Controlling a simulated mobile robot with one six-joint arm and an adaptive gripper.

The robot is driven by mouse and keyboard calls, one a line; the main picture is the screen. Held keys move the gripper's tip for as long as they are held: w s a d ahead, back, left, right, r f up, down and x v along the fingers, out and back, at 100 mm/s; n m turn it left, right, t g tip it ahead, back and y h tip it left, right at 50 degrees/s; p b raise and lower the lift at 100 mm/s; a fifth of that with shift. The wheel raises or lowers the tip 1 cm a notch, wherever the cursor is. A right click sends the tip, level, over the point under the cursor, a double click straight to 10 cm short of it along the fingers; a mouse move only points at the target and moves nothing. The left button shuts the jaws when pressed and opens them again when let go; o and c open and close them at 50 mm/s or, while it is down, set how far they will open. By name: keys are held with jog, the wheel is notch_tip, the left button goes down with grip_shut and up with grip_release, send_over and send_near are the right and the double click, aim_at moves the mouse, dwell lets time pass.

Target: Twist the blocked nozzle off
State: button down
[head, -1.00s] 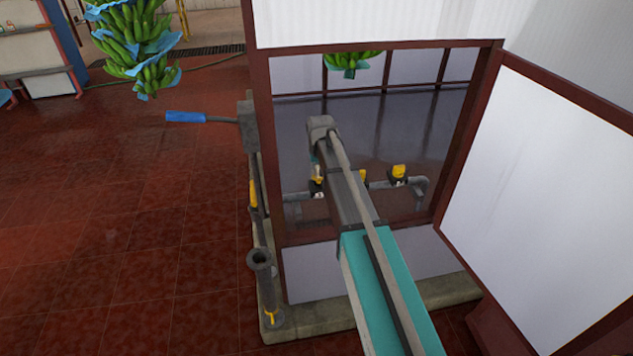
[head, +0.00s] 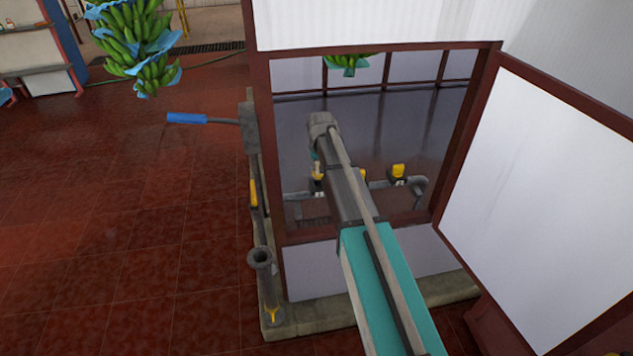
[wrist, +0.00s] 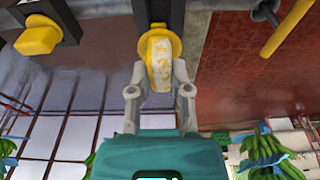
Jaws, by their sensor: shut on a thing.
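The blocked nozzle (wrist: 160,62) is yellow with whitish crust on its face. It sits on a dark fitting at the top middle of the wrist view. My gripper (wrist: 159,88) has its two grey fingers closed on either side of this nozzle. In the head view the nozzle (head: 318,172) is small, just below the end of my arm, and my gripper's fingers are too small there to make out. A second, clean yellow nozzle (wrist: 38,36) hangs from the pipe at left in the wrist view; a yellow nozzle also shows to the right in the head view (head: 398,171).
My arm reaches through a dark red framed opening (head: 262,160) between white panels (head: 545,180). A grey pipe (head: 418,187) runs inside. A lever with a blue handle (head: 187,118) stands left of the frame. Banana bunches (head: 135,40) hang at the upper left. The tiled floor is open.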

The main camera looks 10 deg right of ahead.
jog(key=shift+r+p, duration=2.05)
jog(key=shift+r, duration=0.2)
